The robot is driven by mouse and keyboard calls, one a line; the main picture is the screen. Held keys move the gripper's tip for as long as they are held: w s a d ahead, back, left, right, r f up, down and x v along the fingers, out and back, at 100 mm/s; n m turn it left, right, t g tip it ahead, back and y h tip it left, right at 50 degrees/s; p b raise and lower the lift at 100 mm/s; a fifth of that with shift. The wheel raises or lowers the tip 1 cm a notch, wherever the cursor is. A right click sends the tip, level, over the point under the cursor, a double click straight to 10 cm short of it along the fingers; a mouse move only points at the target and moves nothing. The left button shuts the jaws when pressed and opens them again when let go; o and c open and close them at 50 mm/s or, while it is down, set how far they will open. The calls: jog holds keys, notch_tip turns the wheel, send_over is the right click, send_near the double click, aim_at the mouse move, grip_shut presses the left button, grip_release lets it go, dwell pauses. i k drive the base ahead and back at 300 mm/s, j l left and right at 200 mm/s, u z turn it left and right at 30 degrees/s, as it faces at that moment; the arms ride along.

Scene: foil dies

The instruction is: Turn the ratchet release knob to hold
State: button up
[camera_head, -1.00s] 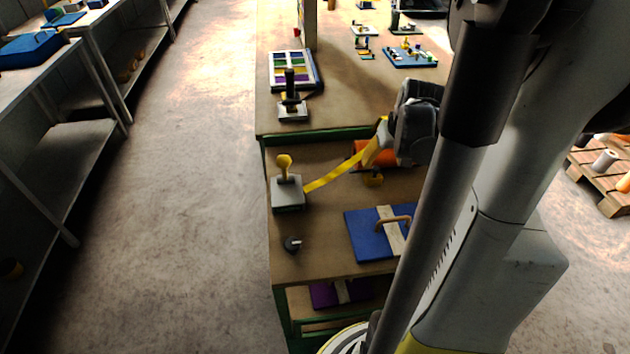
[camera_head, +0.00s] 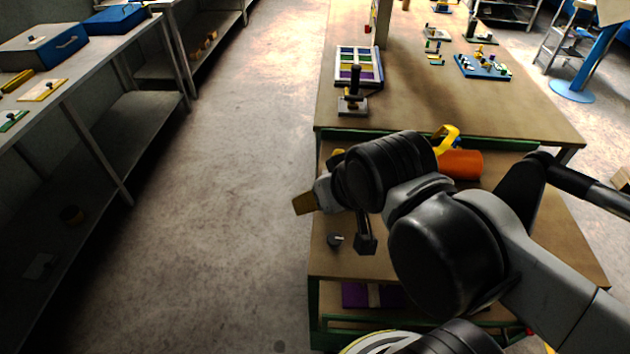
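A small dark knob (camera_head: 335,240) with a pale mark sits on the lower shelf of the workbench, near its left edge; it may be the ratchet release knob, but I see no readable labels. My gripper (camera_head: 304,203), with yellowish fingertips, points left above the shelf's left edge, up and left of the knob in the picture. I see no contact between them. Whether its fingers are apart is too small to tell. My arm hides the grey box with the yellow lever, except perhaps a yellow bit. The orange roll (camera_head: 461,164) shows partly behind my arm, with a yellow band (camera_head: 446,137) beside it.
The bench top (camera_head: 450,110) lies behind, with a dark-handled stand (camera_head: 352,104), a tray of coloured strips (camera_head: 345,52) and a blue board (camera_head: 482,67). A purple panel (camera_head: 356,295) lies below. Open floor (camera_head: 240,170) separates this bench from grey shelving at left.

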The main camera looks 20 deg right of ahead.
aim_at(335, 239)
jog(key=k+l+z, duration=0.25)
jog(key=k, duration=0.25)
jog(key=k+l+z, duration=0.2)
jog(key=k, duration=0.25)
jog(key=l, duration=0.1)
